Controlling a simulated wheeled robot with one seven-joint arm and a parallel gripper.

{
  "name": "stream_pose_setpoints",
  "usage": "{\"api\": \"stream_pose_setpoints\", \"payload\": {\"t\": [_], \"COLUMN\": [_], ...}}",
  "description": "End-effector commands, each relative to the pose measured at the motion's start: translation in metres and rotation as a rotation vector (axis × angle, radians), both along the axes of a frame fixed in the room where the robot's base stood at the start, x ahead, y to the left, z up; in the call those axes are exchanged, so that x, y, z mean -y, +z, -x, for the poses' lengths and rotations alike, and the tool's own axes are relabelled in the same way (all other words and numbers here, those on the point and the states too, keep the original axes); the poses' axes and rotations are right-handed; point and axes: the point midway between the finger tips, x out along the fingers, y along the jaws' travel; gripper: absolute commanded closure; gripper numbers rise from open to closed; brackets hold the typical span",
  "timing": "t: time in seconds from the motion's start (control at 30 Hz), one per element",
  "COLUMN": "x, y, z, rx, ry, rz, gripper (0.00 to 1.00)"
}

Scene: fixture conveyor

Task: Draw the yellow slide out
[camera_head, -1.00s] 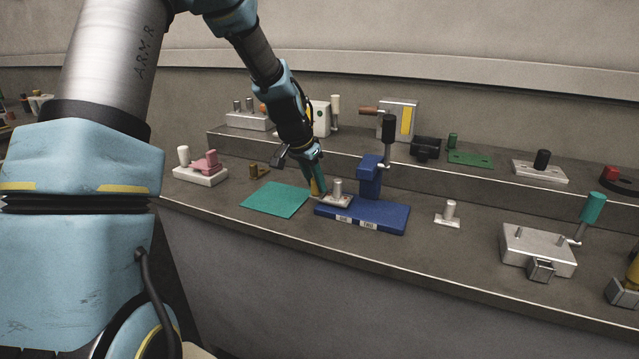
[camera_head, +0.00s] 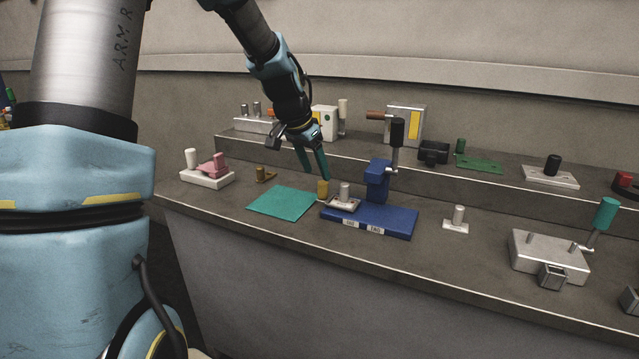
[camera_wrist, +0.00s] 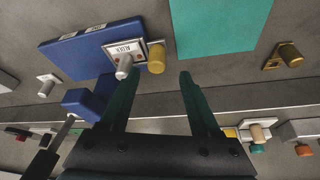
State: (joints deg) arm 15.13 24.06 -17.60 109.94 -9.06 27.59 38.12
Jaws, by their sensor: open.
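A short yellow cylinder (camera_head: 323,187), likely the yellow slide's handle, stands at the left end of a small pale plate (camera_head: 345,206) on the blue fixture base (camera_head: 385,222). My gripper (camera_head: 315,175) is just above the yellow cylinder, fingers spread and empty. In the wrist view its two teal fingers (camera_wrist: 158,76) point toward the cylinder, apart from it. How the cylinder joins the plate is unclear.
A teal mat (camera_head: 282,203) lies left of the fixture. The blue upright (camera_head: 378,182) with its black-knobbed lever (camera_head: 397,132) rises at its right. A brown bracket (camera_head: 264,175) and a white fixture with a pink part (camera_head: 213,166) stand further left. A raised shelf runs behind.

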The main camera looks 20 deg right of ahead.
Motion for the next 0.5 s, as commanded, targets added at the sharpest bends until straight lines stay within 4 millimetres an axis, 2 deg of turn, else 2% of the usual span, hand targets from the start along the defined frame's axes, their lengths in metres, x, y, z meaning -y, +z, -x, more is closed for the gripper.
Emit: {"api": "stream_pose_setpoints", "payload": {"t": [0.2,0.33,0.5], "x": [-0.013,-0.016,-0.018], "y": [0.034,0.044,0.047], "z": [0.006,0.008,0.009], "rx": [0.003,0.002,-0.001], "ry": [0.002,0.002,0.001], "rz": [0.001,0.0,-0.001], "gripper": [0.37,0.37,0.37]}}
